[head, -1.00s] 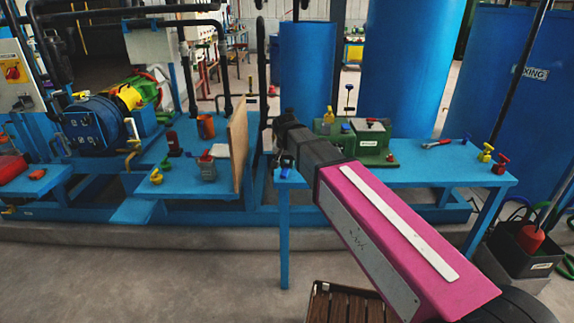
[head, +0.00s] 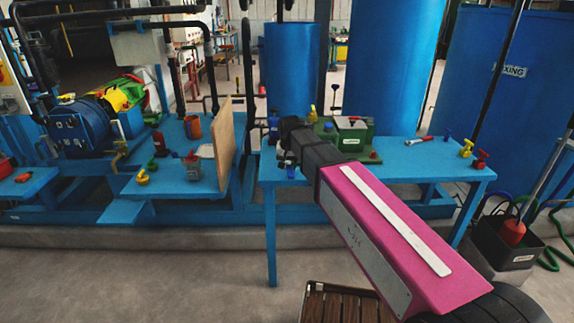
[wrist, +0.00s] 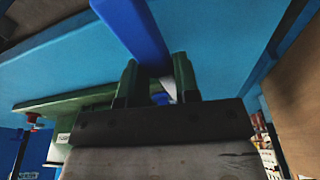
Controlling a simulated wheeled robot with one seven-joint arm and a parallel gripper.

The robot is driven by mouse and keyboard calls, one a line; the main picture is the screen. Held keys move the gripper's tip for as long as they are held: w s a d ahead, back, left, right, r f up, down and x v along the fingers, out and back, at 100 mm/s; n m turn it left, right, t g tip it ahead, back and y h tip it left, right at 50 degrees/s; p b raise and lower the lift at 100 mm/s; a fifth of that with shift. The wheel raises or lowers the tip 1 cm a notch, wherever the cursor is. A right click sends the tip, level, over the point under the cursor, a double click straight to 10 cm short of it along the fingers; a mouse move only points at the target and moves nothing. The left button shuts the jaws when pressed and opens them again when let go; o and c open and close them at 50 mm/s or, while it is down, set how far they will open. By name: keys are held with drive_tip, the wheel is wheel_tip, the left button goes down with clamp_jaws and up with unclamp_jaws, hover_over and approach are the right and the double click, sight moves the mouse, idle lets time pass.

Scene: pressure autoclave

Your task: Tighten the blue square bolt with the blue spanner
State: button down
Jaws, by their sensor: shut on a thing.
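My gripper (wrist: 157,82) is shut on a blue bar, which I take to be the blue spanner (wrist: 143,35). In the wrist view it runs from between the two green fingers to the top edge, so its far end is out of frame. A small blue rounded piece (wrist: 160,98) shows behind the fingers; I cannot tell what it is. In the head view my gripper (head: 287,160) is over the left end of the blue table (head: 400,172), mostly hidden by my arm. A small blue piece, perhaps the blue bolt (head: 328,127), shows by the green fixture (head: 352,136).
A red-handled tool (head: 419,140), a yellow piece (head: 466,148) and a red piece (head: 481,160) stand or lie at the table's right. A wooden board (head: 224,145) stands upright left of my gripper. A black bin (head: 505,240) is at the right.

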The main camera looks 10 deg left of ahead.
drive_tip(key=shift+d, duration=0.4)
drive_tip(key=shift+w, duration=0.1)
drive_tip(key=shift+w+a+m+h, duration=0.2)
drive_tip(key=shift+a+m+h, duration=0.15)
drive_tip(key=shift+a+m, duration=0.95)
drive_tip(key=shift+w+a+m+h, duration=0.3)
drive_tip(key=shift+a+m, duration=0.55)
drive_tip(key=shift+m, duration=0.75)
drive_tip(key=shift+w+a+m+g+h, duration=0.2)
drive_tip(key=shift+w+a+m, duration=0.15)
drive_tip(key=shift+a+m, duration=0.5)
drive_tip(key=shift+w+a+m+g+h, duration=0.15)
drive_tip(key=shift+w+a+m, duration=0.25)
drive_tip(key=shift+m, duration=0.75)
drive_tip(key=shift+w+a+m+g+h, duration=0.15)
drive_tip(key=shift+w+a+m, duration=0.45)
drive_tip(key=shift+m, duration=0.35)
drive_tip(key=shift+w+a+m+g+h, duration=0.15)
drive_tip(key=shift+w+a+m, duration=0.4)
drive_tip(key=shift+m, duration=0.4)
drive_tip(key=shift+w+a+m+g, duration=0.15)
drive_tip(key=shift+w+a+m, duration=0.05)
drive_tip(key=shift+w+m, duration=0.6)
drive_tip(key=shift+w+a+m+g, duration=0.15)
drive_tip(key=shift+w+m, duration=0.4)
drive_tip(key=shift+m, duration=0.45)
drive_tip(key=c, duration=0.7)
unclamp_jaws()
drive_tip(key=shift+a, duration=0.15)
